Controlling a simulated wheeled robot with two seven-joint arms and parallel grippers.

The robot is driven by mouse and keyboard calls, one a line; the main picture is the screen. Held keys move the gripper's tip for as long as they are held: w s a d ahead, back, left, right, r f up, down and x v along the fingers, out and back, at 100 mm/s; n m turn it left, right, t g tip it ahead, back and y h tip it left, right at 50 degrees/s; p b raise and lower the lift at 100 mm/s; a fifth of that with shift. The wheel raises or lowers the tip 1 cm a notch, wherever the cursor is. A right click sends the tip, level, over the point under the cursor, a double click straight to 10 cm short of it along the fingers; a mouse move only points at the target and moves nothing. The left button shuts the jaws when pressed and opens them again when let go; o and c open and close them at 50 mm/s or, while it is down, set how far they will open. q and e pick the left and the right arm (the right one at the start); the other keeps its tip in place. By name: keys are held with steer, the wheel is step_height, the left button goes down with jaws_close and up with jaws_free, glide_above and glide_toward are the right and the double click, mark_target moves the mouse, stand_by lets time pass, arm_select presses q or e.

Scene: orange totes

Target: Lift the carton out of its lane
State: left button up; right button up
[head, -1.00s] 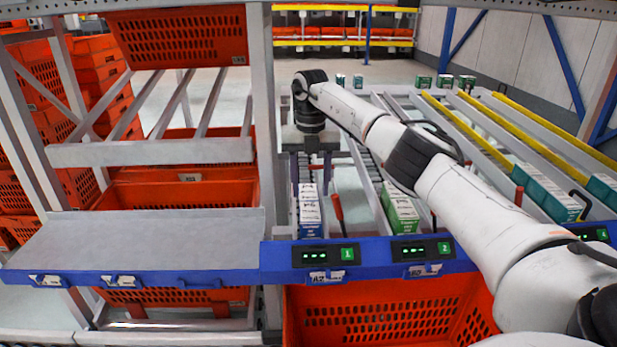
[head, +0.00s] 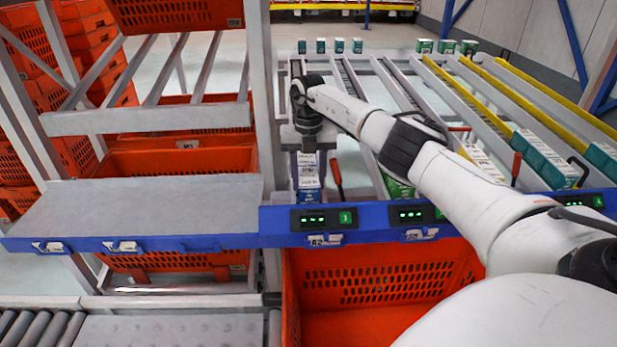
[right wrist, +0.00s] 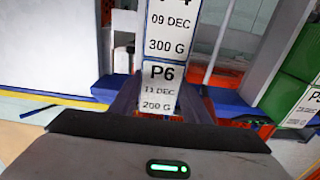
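A white and blue carton (head: 309,184) stands at the front end of the leftmost lane, behind the blue rail with display 1. In the right wrist view its white label (right wrist: 159,90) reads P6, 11 DEC, 200 G. My right gripper (head: 309,170) points down over this carton, with one finger along each side. The fingers look spread, with no clear grip on the carton; their tips are partly hidden. Another labelled carton (right wrist: 170,35) stands right behind it in the lane. My left gripper is not in view.
A green carton (head: 397,188) stands in the lane to the right, partly behind my right arm. Red levers (head: 336,175) stand between lanes. An orange tote (head: 380,275) sits below the blue rail (head: 375,218). A grey shelf (head: 140,205) at left is empty.

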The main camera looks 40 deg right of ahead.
steer(key=c, duration=0.5)
steer(key=shift+o, duration=0.2)
step_height(320, 180, up, 8)
steer(key=p, duration=0.7)
steer(key=shift+r, duration=0.2)
step_height(320, 180, up, 2)
steer(key=shift+r, duration=0.6)
steer(key=s+a, duration=1.7)
steer(key=s, duration=0.3)
steer(key=shift+s+a, duration=0.2)
steer(key=shift+s, duration=0.1)
